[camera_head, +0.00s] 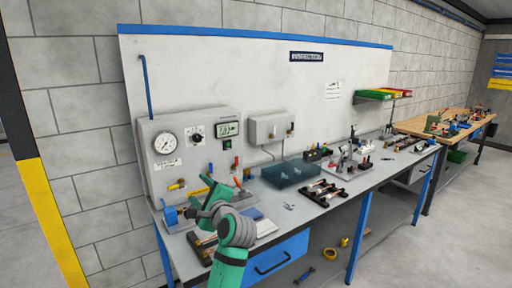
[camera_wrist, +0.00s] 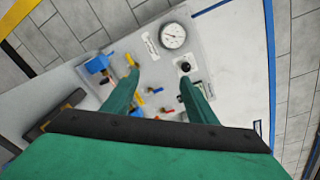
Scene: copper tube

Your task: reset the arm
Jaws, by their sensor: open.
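My arm is green and grey and reaches up over the left end of the workbench in the head view. My gripper (camera_head: 221,190) is in front of the grey test panel (camera_head: 160,140). In the wrist view the two green fingers of my gripper (camera_wrist: 159,84) stand wide apart. Nothing is held between them. Past the fingertips the wrist view shows the panel's round gauge (camera_wrist: 173,36), a black knob and several small coloured valve handles. A blue block (camera_wrist: 97,64) lies left of the fingers. My arm hides part of the bench front.
A dark teal open bin (camera_head: 287,172) stands right of my gripper. A black rack (camera_head: 325,192) with metal pieces lies near the bench edge. Another dark rack (camera_head: 203,243) lies beside my arm. Fixtures and small tools crowd the bench (camera_head: 385,165) further right.

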